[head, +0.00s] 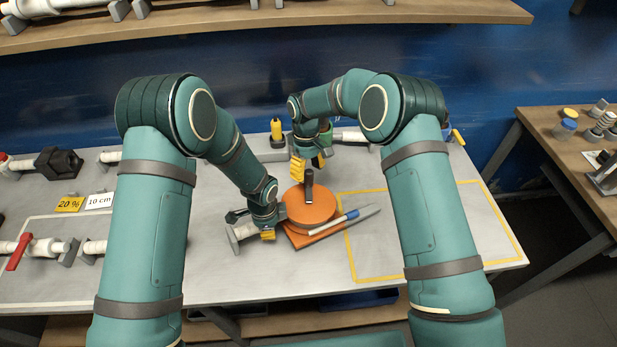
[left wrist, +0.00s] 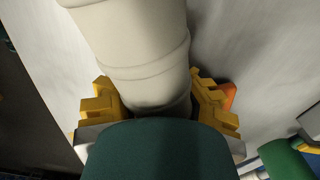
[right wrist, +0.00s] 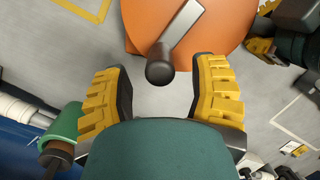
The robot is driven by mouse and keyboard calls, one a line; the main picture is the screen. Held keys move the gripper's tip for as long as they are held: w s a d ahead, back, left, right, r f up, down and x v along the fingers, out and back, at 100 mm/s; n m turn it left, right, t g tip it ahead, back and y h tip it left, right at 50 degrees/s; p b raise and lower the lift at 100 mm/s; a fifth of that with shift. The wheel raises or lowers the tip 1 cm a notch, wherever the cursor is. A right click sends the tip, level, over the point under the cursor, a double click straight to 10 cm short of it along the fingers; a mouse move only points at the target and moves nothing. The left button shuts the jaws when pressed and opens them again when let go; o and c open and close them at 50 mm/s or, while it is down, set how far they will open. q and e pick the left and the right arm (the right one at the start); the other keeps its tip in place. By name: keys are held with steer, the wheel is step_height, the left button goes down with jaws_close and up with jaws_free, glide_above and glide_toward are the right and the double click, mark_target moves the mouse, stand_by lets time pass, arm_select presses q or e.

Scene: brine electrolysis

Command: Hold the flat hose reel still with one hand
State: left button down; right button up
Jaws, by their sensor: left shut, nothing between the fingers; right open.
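The flat hose reel (head: 303,209) is an orange disc on the table, with a dark upright crank handle (head: 309,186). In the right wrist view the reel (right wrist: 225,35) lies ahead of my right gripper (right wrist: 162,95), and the dark knob (right wrist: 160,70) shows between its open fingers, with no visible contact. In the head view my right gripper (head: 304,168) is behind and above the reel. My left gripper (head: 262,226) is low at the reel's left side. In the left wrist view a white pipe (left wrist: 135,45) covers the space between its yellow fingers; the tips are partly hidden.
A marker-like stick with a blue end (head: 335,222) and an orange flat piece (head: 300,241) lie by the reel's front. A yellow-taped area (head: 400,276) is clear on the right. White pipe fittings (head: 45,247) and a red lever (head: 19,252) stand left.

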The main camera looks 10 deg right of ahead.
steer(key=v, duration=0.8)
steer(key=shift+r, duration=0.3)
arm_select(q)
steer(key=c, duration=1)
jaws_free()
steer(key=shift+o, duration=0.2)
steer(key=shift+r, duration=0.1)
step_height(320, 180, up, 12)
steer(key=shift+f, duration=0.1)
steer(key=shift+s, duration=0.1)
